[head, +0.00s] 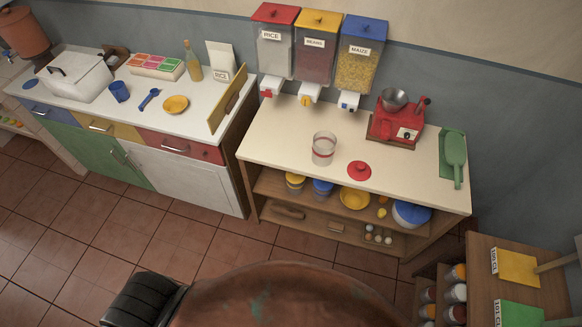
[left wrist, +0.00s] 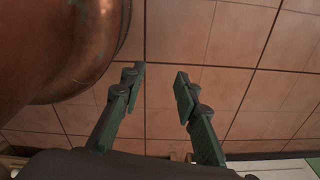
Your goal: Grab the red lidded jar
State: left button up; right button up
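A clear glass jar (head: 323,150) with a red band stands upright on the cream-topped counter (head: 285,150). Its top looks open. A round red lid (head: 359,171) with a knob lies on the counter just right of the jar, apart from it. My left gripper (left wrist: 159,84) shows in the left wrist view with its two green fingers spread and nothing between them. Tiled floor is behind the fingers. Neither gripper shows in the head view, and my right gripper is in neither view.
Rice, beans and maize dispensers (head: 314,50) hang behind the jar. A red grinder (head: 397,122) and a green scoop (head: 455,155) are to its right. Shelves below hold tubs and bowls. A wooden stand (head: 485,262) is at right; open tiled floor (head: 190,248) lies in front.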

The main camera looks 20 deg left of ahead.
aim_at(325, 143)
jog(key=u, duration=0.3)
jog(key=k, duration=0.7)
jog(key=u, duration=1.35)
jog(key=i, duration=1.6)
jog(key=z, duration=0.8)
jog(key=i, duration=0.8)
jog(key=z, duration=0.85)
